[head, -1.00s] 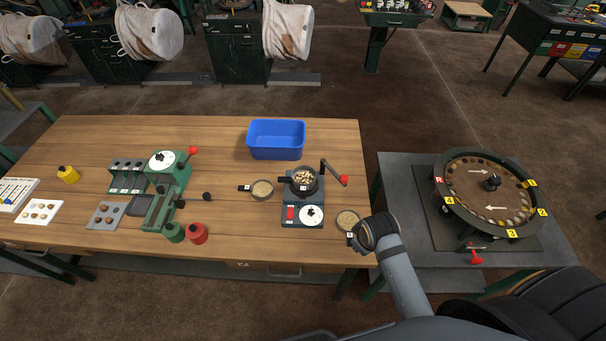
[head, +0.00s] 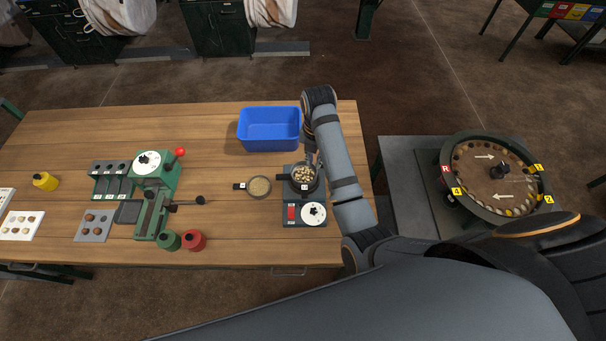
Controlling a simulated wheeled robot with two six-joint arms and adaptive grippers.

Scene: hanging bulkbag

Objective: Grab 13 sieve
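A dark round sieve (head: 304,175) filled with pale nut-like pieces sits on the small grey device on the wooden table. A small white tag is on its near side, but its number is too small to read surely. A second round sieve (head: 259,188) with finer tan contents lies on the table to its left, its tagged handle pointing left. My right arm reaches over the table, and my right gripper (head: 309,154) points down at the far edge of the nut-filled sieve. Its fingers are small and partly hidden by the arm. My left gripper is out of view.
A blue bin (head: 269,130) stands behind the sieves. A green press (head: 154,205) with a red-knobbed lever, and red (head: 193,240) and green (head: 168,240) containers, stand to the left. A round sorting wheel (head: 497,172) is on the side table at right.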

